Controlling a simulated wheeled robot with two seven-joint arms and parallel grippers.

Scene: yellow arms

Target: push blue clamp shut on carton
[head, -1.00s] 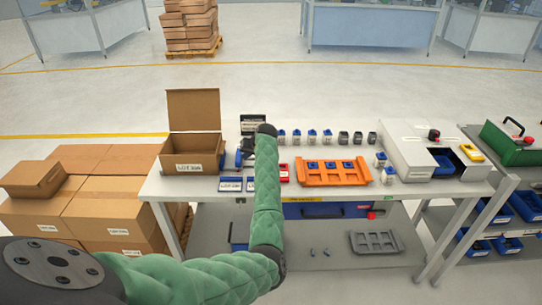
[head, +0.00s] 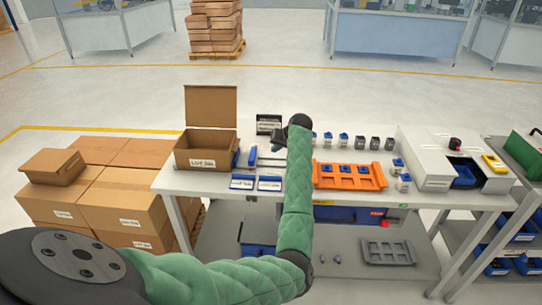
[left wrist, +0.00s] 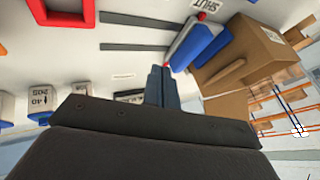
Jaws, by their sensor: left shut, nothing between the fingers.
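The open brown carton (head: 205,160) stands at the table's left end with its lid flap upright. It also shows at the upper right of the left wrist view (left wrist: 258,50). The blue clamp (left wrist: 205,45), blue and pale with a red tip, lies close beside the carton; whether they touch is unclear. In the head view a blue part (head: 252,156) shows right of the carton, and another blue piece sits against its side. My left gripper (left wrist: 163,75) is shut and empty, its tips just short of the clamp. In the head view my arm partly hides this gripper (head: 276,142).
Two dark strips (left wrist: 135,47) lie on the white table. Blue-edged labels (head: 256,183) lie along its front. An orange tray (head: 348,184) and several small bottles stand to the right. Stacked cartons (head: 110,205) are left of the table.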

